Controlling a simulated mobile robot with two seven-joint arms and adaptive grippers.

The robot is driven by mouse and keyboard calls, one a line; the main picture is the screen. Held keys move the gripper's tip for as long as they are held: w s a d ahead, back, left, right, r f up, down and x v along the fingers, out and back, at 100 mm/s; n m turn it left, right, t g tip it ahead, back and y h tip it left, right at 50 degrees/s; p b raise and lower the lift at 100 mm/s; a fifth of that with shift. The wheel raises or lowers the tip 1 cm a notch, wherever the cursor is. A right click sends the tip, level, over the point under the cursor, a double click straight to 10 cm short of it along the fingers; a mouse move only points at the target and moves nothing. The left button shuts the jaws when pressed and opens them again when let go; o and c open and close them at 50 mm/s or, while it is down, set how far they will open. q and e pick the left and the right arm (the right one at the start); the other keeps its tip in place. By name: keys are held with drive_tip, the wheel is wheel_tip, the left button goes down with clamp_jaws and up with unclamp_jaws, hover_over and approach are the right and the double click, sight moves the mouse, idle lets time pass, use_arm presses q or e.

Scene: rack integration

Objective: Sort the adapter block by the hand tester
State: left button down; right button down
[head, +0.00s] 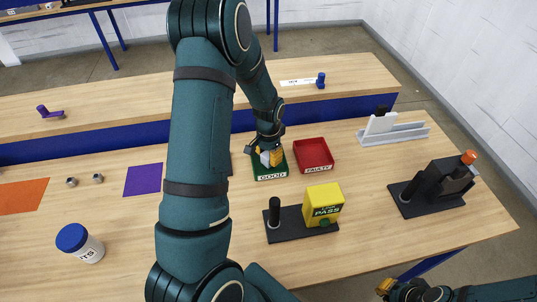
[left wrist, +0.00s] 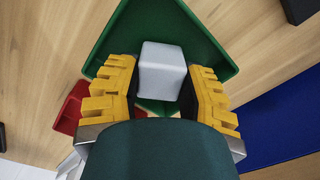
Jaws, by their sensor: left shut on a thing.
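The pale grey adapter block (left wrist: 162,72) is between the yellow fingers of my left gripper (left wrist: 163,85), which is shut on it. In the head view the left gripper (head: 269,158) holds the block (head: 265,157) at the green tray (head: 271,177) labelled GOOD; whether the block touches the tray floor I cannot tell. The red tray (head: 328,168) labelled FAULTY is just right of it and looks empty. The hand tester (head: 323,203) is a yellow box showing PASS on a dark base. My right gripper (head: 385,287) is at the bottom right edge, its fingers too small to read.
A black post (head: 274,211) stands on the tester's base. A black device with an orange knob (head: 468,157) and a grey rack (head: 395,132) are at the right. A blue-lidded jar (head: 80,243), two small metal parts (head: 97,178) and a purple mat (head: 143,179) are at the left.

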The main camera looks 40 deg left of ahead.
use_arm(q)
drive_tip(key=shift+f, duration=0.25)
drive_tip(key=c, duration=0.5)
unclamp_jaws()
wheel_tip(320, 180, up, 12)
drive_tip(key=shift+r, duration=0.1)
idle(0.6)
